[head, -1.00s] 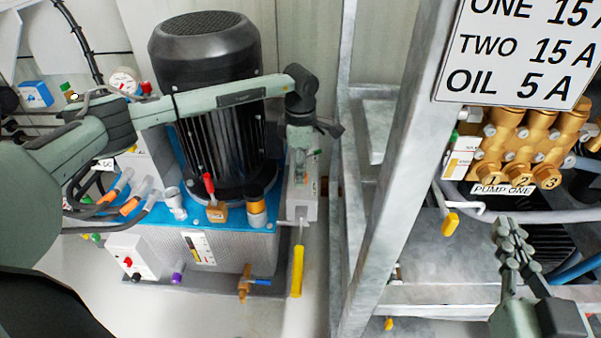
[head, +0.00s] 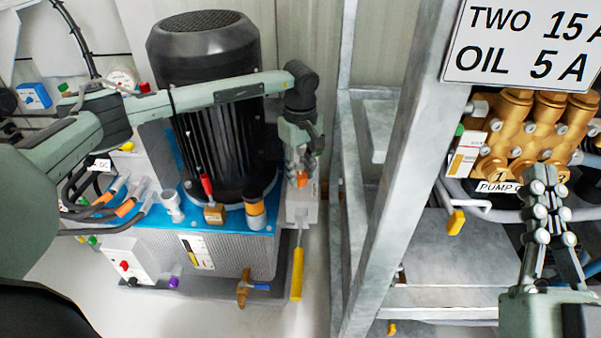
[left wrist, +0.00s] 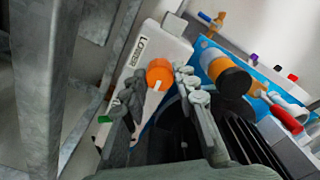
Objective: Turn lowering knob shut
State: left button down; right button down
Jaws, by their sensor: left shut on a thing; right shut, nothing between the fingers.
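The lowering knob (head: 302,180) is a small orange knob on a grey valve block (head: 301,208) at the right side of the pump unit. In the left wrist view the orange knob (left wrist: 160,72) stands in front of a pale block (left wrist: 150,50) with a partly readable label starting "LOWER". My left gripper (head: 300,168) reaches down over the knob, one finger on each side, and is shut on it. The gripper (left wrist: 162,92) partly hides the knob's base. My right gripper (head: 540,178) is shut and empty, in front of the brass pump.
A black motor (head: 210,100) stands close left of my left gripper. A yellow-handled lever (head: 297,272) hangs below the block. A steel frame post (head: 395,180) stands to the right. The brass pump (head: 520,130) sits behind my right gripper.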

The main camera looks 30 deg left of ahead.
aim_at(301, 175)
pick_arm(q)
jog(key=shift+m, duration=0.6)
jog(key=c, duration=1.2)
grip_release()
notch_tip(301, 175, up, 12)
jog(key=shift+r, duration=0.1)
